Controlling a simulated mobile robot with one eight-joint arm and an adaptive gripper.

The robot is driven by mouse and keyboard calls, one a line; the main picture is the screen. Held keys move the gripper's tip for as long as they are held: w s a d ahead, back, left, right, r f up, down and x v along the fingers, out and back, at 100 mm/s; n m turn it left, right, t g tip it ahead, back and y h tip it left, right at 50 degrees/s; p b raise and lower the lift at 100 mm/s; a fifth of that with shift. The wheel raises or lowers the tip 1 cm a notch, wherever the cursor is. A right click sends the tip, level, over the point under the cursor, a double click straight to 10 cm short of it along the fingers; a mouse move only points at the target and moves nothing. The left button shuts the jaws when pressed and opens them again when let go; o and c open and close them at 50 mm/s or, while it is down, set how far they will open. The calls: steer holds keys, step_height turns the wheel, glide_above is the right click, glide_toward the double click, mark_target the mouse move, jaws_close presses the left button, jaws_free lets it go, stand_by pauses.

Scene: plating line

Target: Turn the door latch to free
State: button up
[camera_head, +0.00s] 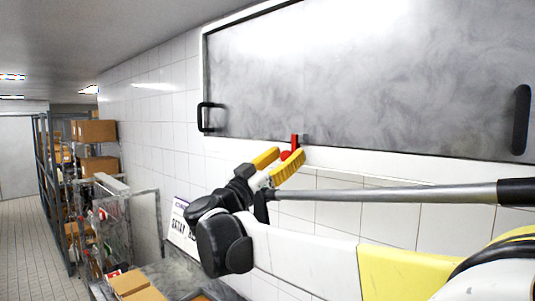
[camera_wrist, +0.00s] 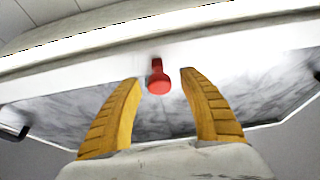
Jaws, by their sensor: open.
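The red latch (camera_head: 295,142) sits at the bottom edge of the grey metal door panel (camera_head: 370,75), and its red bar points upward in the head view. In the wrist view the red latch (camera_wrist: 158,78) shows as a round knob with a short bar, between and just beyond my fingertips. My gripper (camera_head: 279,158) has yellow fingers and is just below the latch. In the wrist view my gripper (camera_wrist: 160,75) is open with the fingers apart on either side of the latch. I see no clear contact. The lower part of the latch is partly hidden by a finger in the head view.
The door has black handles at its left (camera_head: 209,117) and right (camera_head: 521,119). White tiled wall surrounds it. A sign (camera_head: 181,222) and a metal counter stand below. Shelves with cardboard boxes (camera_head: 97,131) are at the left, beside an open tiled floor (camera_head: 25,235).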

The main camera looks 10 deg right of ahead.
jaws_close()
steer(key=shift+n, duration=0.3)
steer(key=n+t+y, duration=0.1)
steer(key=n, duration=0.2)
steer(key=n+t+y+b, duration=0.1)
steer(key=n, duration=0.2)
steer(key=shift+y+b, duration=0.3)
steer(key=n+y, duration=0.1)
steer(key=n, duration=0.2)
steer(key=n+t+y, duration=0.1)
steer(key=n+y, duration=0.1)
steer(key=n, duration=0.1)
steer(key=shift+a+t, duration=0.1)
steer(key=shift+t, duration=0.2)
steer(key=n+y, duration=0.1)
steer(key=n, duration=0.1)
steer(key=n+y, duration=0.1)
steer(key=n, duration=0.2)
steer(key=shift+w+n, duration=0.1)
steer(key=shift+n, duration=0.2)
steer(key=shift+f+n+g+y+p, duration=0.1)
steer(key=shift+n+g+y+p, duration=0.25)
steer(key=shift+n, duration=0.7)
steer(key=shift+f+n+g+y+p, duration=0.15)
steer(key=shift+n+g+p, duration=0.25)
steer(key=shift+n, duration=0.65)
steer(key=shift+r, duration=0.1)
